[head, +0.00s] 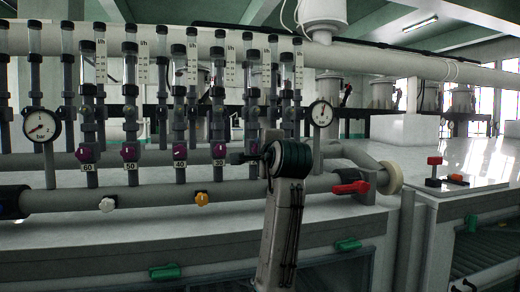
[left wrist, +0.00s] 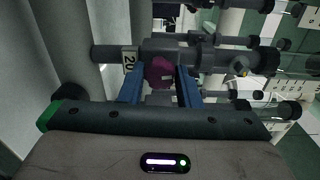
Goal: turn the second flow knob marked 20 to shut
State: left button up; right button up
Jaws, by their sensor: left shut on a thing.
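The purple flow knob (left wrist: 160,71) sits beside a white tag marked 20 (left wrist: 130,61) in the left wrist view. My left gripper (left wrist: 158,80) has its two blue fingers on either side of this knob and is shut on it. In the head view my left gripper (head: 240,157) reaches up to the flowmeter row, just right of the knob marked 30 (head: 219,152). A bit of purple knob (head: 253,146) shows above it; its tag is hidden there. My right gripper is in neither view.
More purple knobs marked 60 (head: 87,153), 50 (head: 129,153) and 40 (head: 179,152) stand to the left. Two gauges (head: 42,126) (head: 321,113) flank the row. A pipe with a red-handled valve (head: 350,188) runs below. A bench (head: 470,170) is at right.

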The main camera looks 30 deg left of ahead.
pick_arm(q)
jog(key=shift+m, duration=0.8)
jog(key=o, duration=1)
jog(key=shift+d, duration=0.1)
jog(key=b+v, duration=0.5)
jog(key=v, duration=0.5)
jog(key=shift+s+d+b, duration=0.2)
jog(key=shift+s+b, duration=0.05)
jog(key=shift+b, duration=0.1)
